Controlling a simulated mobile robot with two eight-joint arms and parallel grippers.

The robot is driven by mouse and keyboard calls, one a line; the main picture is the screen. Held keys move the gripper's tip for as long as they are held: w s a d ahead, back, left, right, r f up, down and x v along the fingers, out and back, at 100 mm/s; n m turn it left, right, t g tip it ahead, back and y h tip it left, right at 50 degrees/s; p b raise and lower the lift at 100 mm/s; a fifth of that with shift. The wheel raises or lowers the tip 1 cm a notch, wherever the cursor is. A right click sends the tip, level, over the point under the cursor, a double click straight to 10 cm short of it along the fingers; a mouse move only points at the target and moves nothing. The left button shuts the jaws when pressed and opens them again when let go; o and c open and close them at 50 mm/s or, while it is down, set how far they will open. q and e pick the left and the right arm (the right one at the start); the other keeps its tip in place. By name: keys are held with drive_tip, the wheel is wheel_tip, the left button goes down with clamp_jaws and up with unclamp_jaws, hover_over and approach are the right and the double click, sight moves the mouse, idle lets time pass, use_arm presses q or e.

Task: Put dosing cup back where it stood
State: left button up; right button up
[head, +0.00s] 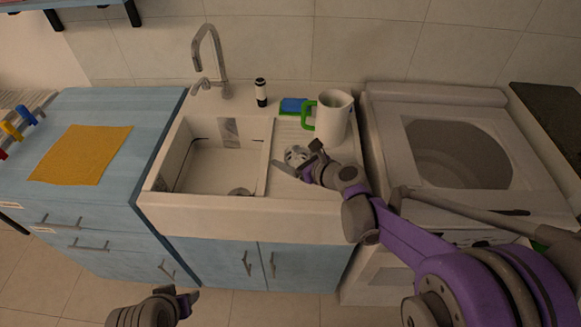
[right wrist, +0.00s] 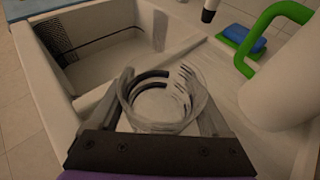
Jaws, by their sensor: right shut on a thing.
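The dosing cup (right wrist: 160,112) is a small clear cup with dark ring marks. In the right wrist view it sits between the two fingers of my right gripper (right wrist: 164,118), which is shut on it. In the head view the cup (head: 297,154) and my right gripper (head: 298,166) are over the ribbed drainboard, right of the sink basin. I cannot tell whether the cup touches the board. My left gripper (head: 188,301) is at the bottom of the head view, in front of the cabinets and away from the cup; its finger opening is not clear.
A white pitcher with a green handle (head: 333,117) stands right behind the cup. The sink basin (head: 208,178) is left. A yellow cloth (head: 82,154) lies on the blue counter.

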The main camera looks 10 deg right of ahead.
drive_tip(key=shift+f, duration=1.8)
drive_tip(key=shift+f+b, duration=0.1)
drive_tip(key=shift+b, duration=0.2)
drive_tip(key=o, duration=1.3)
drive_tip(key=shift+o, duration=0.2)
drive_tip(key=shift+w, duration=0.1)
